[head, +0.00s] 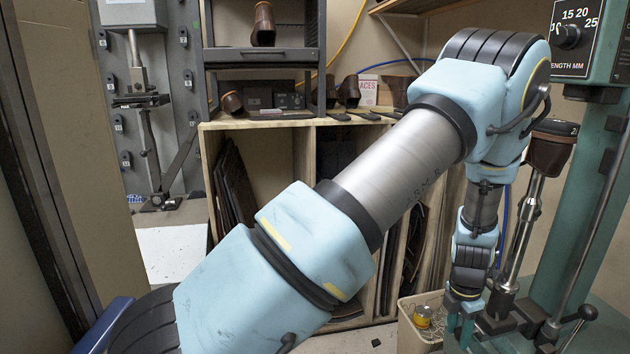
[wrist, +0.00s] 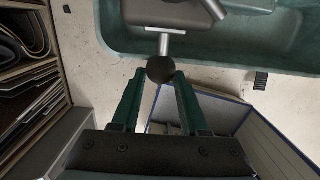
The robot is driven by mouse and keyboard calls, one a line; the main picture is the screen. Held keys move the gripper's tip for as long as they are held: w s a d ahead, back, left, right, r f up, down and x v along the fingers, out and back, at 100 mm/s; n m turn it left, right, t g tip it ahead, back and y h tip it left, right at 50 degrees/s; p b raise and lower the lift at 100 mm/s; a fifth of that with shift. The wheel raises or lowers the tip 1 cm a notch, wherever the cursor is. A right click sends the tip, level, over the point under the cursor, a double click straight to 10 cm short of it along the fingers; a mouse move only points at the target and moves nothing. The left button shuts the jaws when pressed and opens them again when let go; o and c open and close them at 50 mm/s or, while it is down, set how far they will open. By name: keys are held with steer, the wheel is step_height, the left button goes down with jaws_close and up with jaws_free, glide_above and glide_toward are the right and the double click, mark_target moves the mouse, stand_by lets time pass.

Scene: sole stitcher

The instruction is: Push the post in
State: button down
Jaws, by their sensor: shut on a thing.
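A metal post (head: 522,228) leans to the right in the head view, with a brown boot form (head: 551,146) on its top. Its foot stands in a dark mount at the green machine (head: 568,230). My gripper (head: 460,332) is low, left of the post's foot. In the wrist view, a dark round knob (wrist: 160,70) on a short metal rod (wrist: 164,46) sits between the fingertips of my gripper (wrist: 160,78), which is shut on it. The rod runs to a dark block (wrist: 170,13) on the green base. The knob is hidden in the head view.
Wooden shelving (head: 300,150) stands behind. A ball-ended lever (head: 588,312) sticks out at the right.

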mark_target(476, 329)
steer(key=shift+w+d+p, duration=0.25)
steer(key=shift+d+p, duration=0.15)
steer(key=shift+d, duration=0.75)
steer(key=shift+w+d+p, duration=0.25)
steer(key=shift+d+p, duration=0.15)
steer(key=shift+d, duration=0.7)
steer(key=shift+r, duration=0.1)
steer(key=shift+c, duration=1.2)
jaws_free()
steer(key=shift+d, duration=0.15)
steer(key=shift+r+p, duration=0.4)
steer(key=shift+r, duration=0.15)
steer(key=r+p, duration=0.1)
steer(key=r, duration=0.1)
steer(key=a+r+p, duration=0.1)
steer(key=r+p, duration=0.1)
steer(key=a+r+p, duration=0.1)
steer(key=p, duration=0.1)
steer(key=shift+s+a+r, duration=0.1)
steer(key=shift+s+r, duration=0.15)
steer(key=shift+r, duration=0.15)
